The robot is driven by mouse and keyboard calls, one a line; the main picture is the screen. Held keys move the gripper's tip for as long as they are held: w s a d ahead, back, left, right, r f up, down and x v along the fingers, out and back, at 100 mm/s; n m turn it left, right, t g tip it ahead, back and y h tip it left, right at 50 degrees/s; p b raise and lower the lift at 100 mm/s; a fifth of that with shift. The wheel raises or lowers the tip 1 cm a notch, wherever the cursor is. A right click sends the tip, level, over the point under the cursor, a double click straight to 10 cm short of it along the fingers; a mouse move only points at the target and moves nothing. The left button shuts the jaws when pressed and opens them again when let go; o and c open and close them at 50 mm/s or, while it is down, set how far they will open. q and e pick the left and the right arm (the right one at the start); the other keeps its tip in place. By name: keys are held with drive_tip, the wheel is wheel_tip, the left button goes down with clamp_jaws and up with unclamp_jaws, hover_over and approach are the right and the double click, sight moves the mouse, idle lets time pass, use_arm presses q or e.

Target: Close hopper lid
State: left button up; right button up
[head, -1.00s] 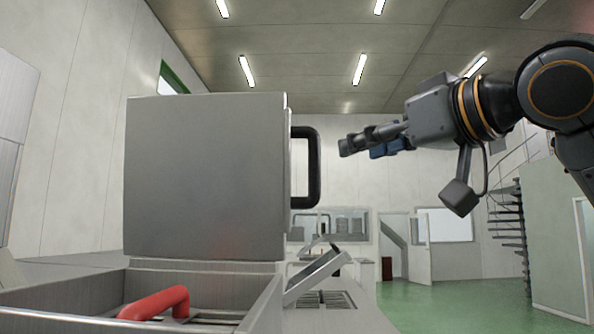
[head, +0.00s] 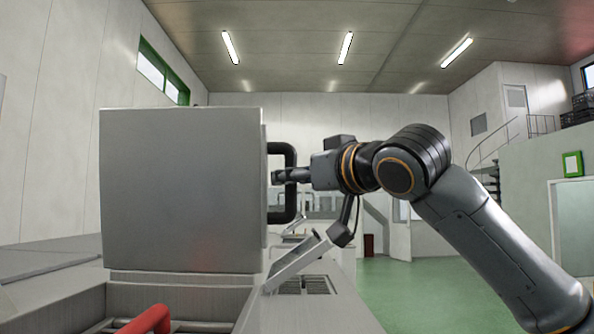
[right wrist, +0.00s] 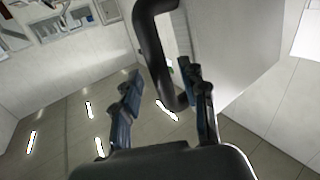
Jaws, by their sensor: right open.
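The hopper lid (head: 182,190) is a large grey metal panel standing upright in the head view, raised above the open hopper (head: 170,298). A black D-shaped handle (head: 289,205) sticks out from the lid's right side. My right gripper (head: 278,176) is open, with its fingers level with the handle's upper part. In the right wrist view the handle (right wrist: 160,60) passes between the two spread fingers of the gripper (right wrist: 158,76). I cannot tell whether a finger touches it. My left gripper is not in view.
A red bar (head: 147,321) rises inside the hopper at the bottom of the head view. Green floor (head: 400,290) is open to the right.

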drive_tip(key=shift+w+a, duration=0.1)
drive_tip(key=shift+w, duration=0.05)
clamp_jaws()
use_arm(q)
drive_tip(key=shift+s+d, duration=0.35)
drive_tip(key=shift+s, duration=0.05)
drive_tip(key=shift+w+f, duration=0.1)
